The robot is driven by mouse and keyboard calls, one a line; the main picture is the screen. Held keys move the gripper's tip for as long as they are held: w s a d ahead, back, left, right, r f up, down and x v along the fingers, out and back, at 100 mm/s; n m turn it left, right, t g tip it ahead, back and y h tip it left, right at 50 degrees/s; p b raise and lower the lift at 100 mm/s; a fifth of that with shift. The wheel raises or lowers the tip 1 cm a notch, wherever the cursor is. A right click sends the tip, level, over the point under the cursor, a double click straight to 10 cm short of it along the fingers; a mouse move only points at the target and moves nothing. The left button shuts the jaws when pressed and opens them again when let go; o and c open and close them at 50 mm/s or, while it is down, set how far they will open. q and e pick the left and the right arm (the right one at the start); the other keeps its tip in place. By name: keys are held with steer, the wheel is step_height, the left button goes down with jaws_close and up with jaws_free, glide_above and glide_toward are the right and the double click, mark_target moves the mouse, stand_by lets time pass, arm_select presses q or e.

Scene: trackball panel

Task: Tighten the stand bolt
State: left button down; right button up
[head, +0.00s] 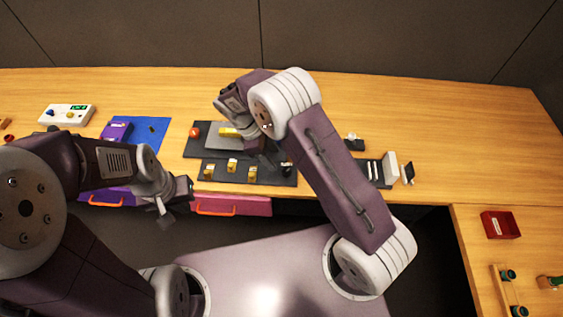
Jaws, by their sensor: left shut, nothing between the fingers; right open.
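A dark panel (191,151) lies near the front edge of the table. It carries a grey plate, a red ball (195,132), a yellow block (229,132) and several small yellow-topped pieces (232,166) along its front. I cannot tell which part is the stand bolt; it may be too small or hidden behind my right arm. My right gripper (272,163) is over the right part of the panel, open, its fingers partly hidden by my own arm. My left gripper (167,217) is shut and empty, in front of the table edge, left of the panel and apart from it.
A blue mat (148,133) with a purple block (116,131) lies left of the panel. A white box with knobs (67,114) stands further left. Dark holders (375,173) stand to the right. A red tray (500,225) sits on the right side table. The back of the table is clear.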

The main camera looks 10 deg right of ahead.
mark_target(286, 171)
steer(key=x, duration=0.4)
steer(key=p+x, duration=0.1)
steer(key=x, duration=0.4)
steer(key=shift+w+d+r, duration=0.1)
steer(key=shift+w, duration=0.1)
steer(key=shift+s+f, duration=0.1)
steer(key=shift+f, duration=0.1)
steer(key=shift+d+f, duration=0.1)
steer(key=shift+f, duration=0.05)
steer(key=shift+c, duration=0.3)
jaws_close()
